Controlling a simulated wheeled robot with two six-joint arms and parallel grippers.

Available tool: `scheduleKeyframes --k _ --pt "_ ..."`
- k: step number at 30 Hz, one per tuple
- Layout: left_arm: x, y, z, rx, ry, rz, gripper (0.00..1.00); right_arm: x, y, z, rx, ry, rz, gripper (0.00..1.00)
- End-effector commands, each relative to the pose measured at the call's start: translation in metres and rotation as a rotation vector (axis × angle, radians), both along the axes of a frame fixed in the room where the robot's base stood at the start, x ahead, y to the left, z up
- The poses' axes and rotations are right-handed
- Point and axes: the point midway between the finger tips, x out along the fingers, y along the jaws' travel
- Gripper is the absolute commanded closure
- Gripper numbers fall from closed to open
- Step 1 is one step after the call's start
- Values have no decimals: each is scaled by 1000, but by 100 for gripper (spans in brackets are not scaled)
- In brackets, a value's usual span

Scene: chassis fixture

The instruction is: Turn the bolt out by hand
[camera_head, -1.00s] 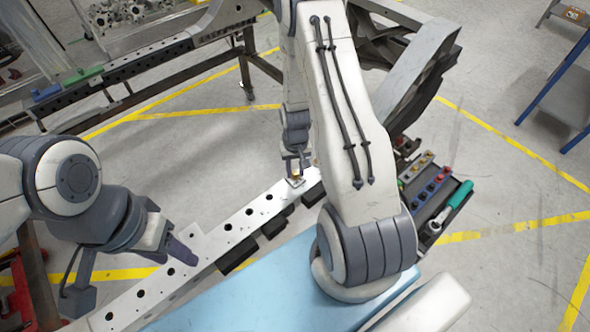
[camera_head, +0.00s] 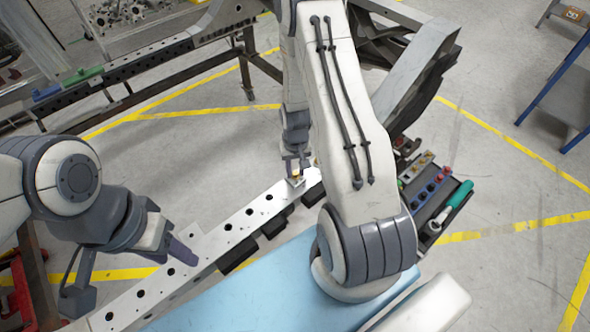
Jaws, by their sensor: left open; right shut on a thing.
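The bolt (camera_head: 295,174) shows as a small brass-coloured spot at the far part of the perforated metal rail (camera_head: 215,240). My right gripper (camera_head: 297,170) points down over the rail and is shut on the bolt; its fingers hide most of it. How far the bolt stands out of its hole is too small to tell. My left gripper (camera_head: 182,252) is open and empty, above the near part of the rail at the left, apart from the bolt.
A tool tray (camera_head: 455,208) with coloured sockets and a green-handled tool (camera_head: 459,194) stands right of my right arm. A light blue surface (camera_head: 262,290) lies in front of the rail. A dark frame (camera_head: 185,50) with a perforated beam stands behind. Dark blocks line the rail's near side.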

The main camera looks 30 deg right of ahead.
Motion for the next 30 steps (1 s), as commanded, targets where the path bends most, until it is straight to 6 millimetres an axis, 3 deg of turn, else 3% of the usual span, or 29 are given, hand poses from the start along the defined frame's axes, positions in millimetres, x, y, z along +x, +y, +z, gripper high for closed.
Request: scheduleKeyframes --k 5,13,30 --pt "0 0 3 0 0 0 50 0 0 2 0 1 179 100" --pt "0 0 3 0 0 0 50 0 0 1 0 0 311 100" --pt "0 0 24 0 0 0 50 0 0 26 0 0 313 100"
